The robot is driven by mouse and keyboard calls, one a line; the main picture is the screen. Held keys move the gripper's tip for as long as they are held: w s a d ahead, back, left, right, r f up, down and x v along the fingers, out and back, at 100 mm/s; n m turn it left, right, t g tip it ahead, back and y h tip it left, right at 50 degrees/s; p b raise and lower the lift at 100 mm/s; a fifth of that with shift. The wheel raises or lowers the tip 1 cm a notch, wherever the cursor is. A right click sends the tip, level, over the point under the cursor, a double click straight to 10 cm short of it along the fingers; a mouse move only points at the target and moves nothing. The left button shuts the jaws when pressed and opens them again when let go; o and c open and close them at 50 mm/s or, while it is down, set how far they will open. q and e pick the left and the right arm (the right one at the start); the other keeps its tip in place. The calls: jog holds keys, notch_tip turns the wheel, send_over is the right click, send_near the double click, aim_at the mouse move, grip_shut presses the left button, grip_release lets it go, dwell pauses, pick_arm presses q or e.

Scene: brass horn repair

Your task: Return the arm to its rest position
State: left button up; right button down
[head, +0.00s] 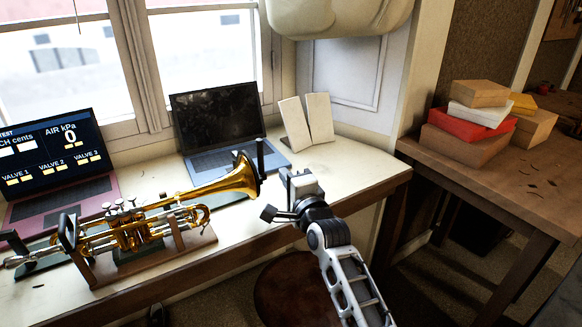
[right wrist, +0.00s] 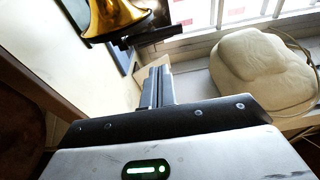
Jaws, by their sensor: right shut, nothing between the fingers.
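My right arm comes up from the bottom right in the head view, and its gripper (head: 288,180) is above the front edge of the workbench, to the right of the brass trumpet's bell. In the right wrist view its fingers (right wrist: 156,86) are together with nothing between them. The trumpet (head: 150,228) lies in a wooden stand on the bench, its bell pointing right. The gripper is apart from the bell in the wrist view, where part of the bell (right wrist: 112,16) shows at the top. My left gripper is not in view.
A dark-screened laptop (head: 218,120) and a display laptop (head: 50,150) stand on the bench (head: 345,168). Two pale panels (head: 308,120) lean behind. Boxes (head: 470,115) are stacked on the side table (head: 520,190). A pale bulky object (head: 340,15) hangs above; it also shows in the wrist view (right wrist: 258,70).

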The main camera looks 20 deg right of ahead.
jog(key=s+f+n+g, duration=0.4)
jog(key=s+f+n, duration=0.5)
jog(key=s+f, duration=0.65)
jog(key=s+f+n+g, duration=0.1)
jog(key=s+f+n, duration=0.2)
jog(key=s, duration=0.3)
jog(key=s+f+n+g, duration=0.1)
jog(key=s+f+n, duration=0.2)
jog(key=s, duration=0.3)
jog(key=s+a+f+n+g, duration=0.1)
jog(key=s+f+n+g, duration=0.1)
jog(key=s+n, duration=0.2)
jog(key=shift+s+f+y, duration=0.4)
jog(key=shift+s, duration=0.55)
